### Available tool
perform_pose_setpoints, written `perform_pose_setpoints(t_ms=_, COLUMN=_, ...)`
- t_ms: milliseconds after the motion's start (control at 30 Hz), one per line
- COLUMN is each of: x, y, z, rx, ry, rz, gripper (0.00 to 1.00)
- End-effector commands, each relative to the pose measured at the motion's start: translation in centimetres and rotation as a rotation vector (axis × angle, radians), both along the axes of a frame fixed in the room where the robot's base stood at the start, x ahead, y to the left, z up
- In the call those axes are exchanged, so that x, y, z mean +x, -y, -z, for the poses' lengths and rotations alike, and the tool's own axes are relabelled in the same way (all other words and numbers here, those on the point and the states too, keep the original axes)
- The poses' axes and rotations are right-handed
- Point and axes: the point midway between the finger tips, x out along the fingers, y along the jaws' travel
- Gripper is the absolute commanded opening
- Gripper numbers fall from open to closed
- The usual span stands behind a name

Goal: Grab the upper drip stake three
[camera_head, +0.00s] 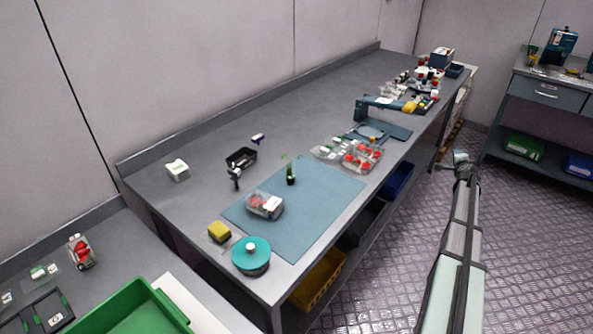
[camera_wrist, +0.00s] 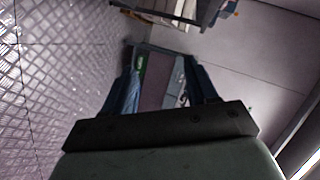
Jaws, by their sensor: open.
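I cannot make out a drip stake for certain in either view; such parts are too small to tell here. In the head view, a small green seedling in a dark pot (camera_head: 291,174) stands on the blue mat (camera_head: 318,190). A black tray (camera_head: 241,157) lies behind it, with a small dark and grey item (camera_head: 235,178) at its front. My gripper (camera_head: 461,160) is over the floor, right of the long bench and apart from it. In the wrist view my gripper (camera_wrist: 160,64) is open, with nothing seen between its fingers.
A green crate (camera_head: 135,310) is at front left. A side table (camera_head: 545,92) stands at right. The patterned floor between is clear.

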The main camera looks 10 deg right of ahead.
Motion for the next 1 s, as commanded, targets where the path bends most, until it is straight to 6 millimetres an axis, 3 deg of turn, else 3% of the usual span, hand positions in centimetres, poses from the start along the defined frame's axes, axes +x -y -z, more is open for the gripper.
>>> perform_pose_setpoints(t_ms=33, x=1.4, y=-1.6, z=-2.6, rx=-0.029, ry=0.027, rz=-0.008, gripper=0.57)
perform_pose_setpoints(t_ms=200, x=5.3, y=-6.7, z=-11.2, rx=-0.124, ry=0.129, rz=-0.018, gripper=0.57)
perform_pose_setpoints(t_ms=300, x=6.7, y=-9.2, z=-15.0, rx=-0.164, ry=0.181, rz=-0.023, gripper=0.57)
perform_pose_setpoints(t_ms=500, x=8.4, y=-13.1, z=-20.7, rx=-0.219, ry=0.259, rz=-0.034, gripper=0.57)
perform_pose_setpoints(t_ms=700, x=9.8, y=-17.3, z=-24.5, rx=-0.262, ry=0.295, rz=-0.07, gripper=0.57)
perform_pose_setpoints(t_ms=1000, x=12.2, y=-25.4, z=-25.2, rx=-0.332, ry=0.181, rz=-0.234, gripper=0.57)
